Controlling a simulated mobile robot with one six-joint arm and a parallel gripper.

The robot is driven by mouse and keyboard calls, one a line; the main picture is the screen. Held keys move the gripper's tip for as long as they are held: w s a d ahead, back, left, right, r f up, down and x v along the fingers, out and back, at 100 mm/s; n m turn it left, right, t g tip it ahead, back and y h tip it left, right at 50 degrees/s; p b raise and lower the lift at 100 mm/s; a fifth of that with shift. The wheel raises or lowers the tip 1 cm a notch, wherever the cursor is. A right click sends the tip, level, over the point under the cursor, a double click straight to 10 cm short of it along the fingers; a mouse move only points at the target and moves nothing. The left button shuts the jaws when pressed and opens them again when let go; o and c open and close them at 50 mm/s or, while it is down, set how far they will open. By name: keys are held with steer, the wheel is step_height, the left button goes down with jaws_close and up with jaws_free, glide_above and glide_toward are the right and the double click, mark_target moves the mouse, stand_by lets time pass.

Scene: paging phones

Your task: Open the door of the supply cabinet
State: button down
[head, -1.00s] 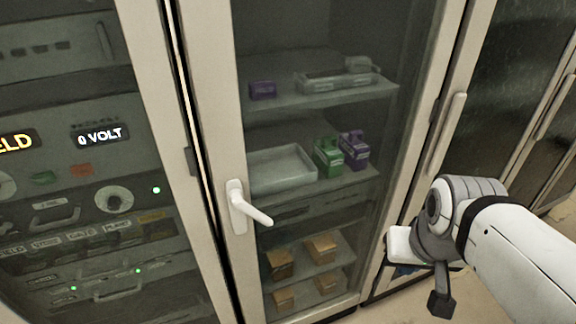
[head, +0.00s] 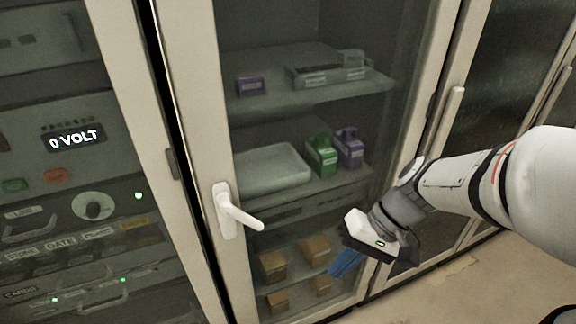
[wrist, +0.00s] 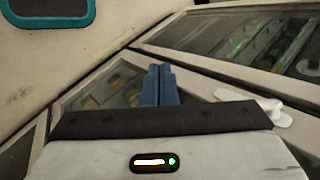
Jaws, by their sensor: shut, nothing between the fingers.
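The supply cabinet door (head: 196,150) is a pale frame around a glass pane, and it looks closed. Its white lever handle (head: 236,213) sits on the left side of the frame, the lever pointing right and slightly down. My gripper (head: 346,263) has blue fingers, shut and empty, in front of the lower glass, to the right of and below the handle and apart from it. In the wrist view the blue fingers (wrist: 160,84) are together in front of the glass, and the white handle (wrist: 268,110) shows at the right, partly hidden by my gripper's body.
Shelves behind the glass hold a tray (head: 272,168), green (head: 322,156) and purple boxes (head: 349,149) and several brown boxes. An instrument rack (head: 80,190) stands left. Another glass cabinet with a vertical handle (head: 447,118) stands right. Floor (head: 440,295) is clear at lower right.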

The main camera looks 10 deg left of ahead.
steer(key=w+a+f+g+y+b, duration=0.1)
steer(key=w+a+f+y, duration=0.1)
steer(key=w+a+y, duration=0.45)
steer(key=t+y, duration=0.3)
steer(key=y, duration=0.3)
glide_toward(266, 216)
step_height(266, 216, up, 4)
steer(key=s, duration=0.3)
steer(key=shift+h, duration=0.25)
steer(key=a+p, duration=0.1)
steer(key=a, duration=0.3)
steer(key=a+p, duration=0.1)
steer(key=a, duration=0.3)
steer(key=shift+s+r, duration=0.2)
steer(key=shift+r, duration=0.05)
steer(key=shift+a+f, duration=0.1)
steer(key=shift+a, duration=0.5)
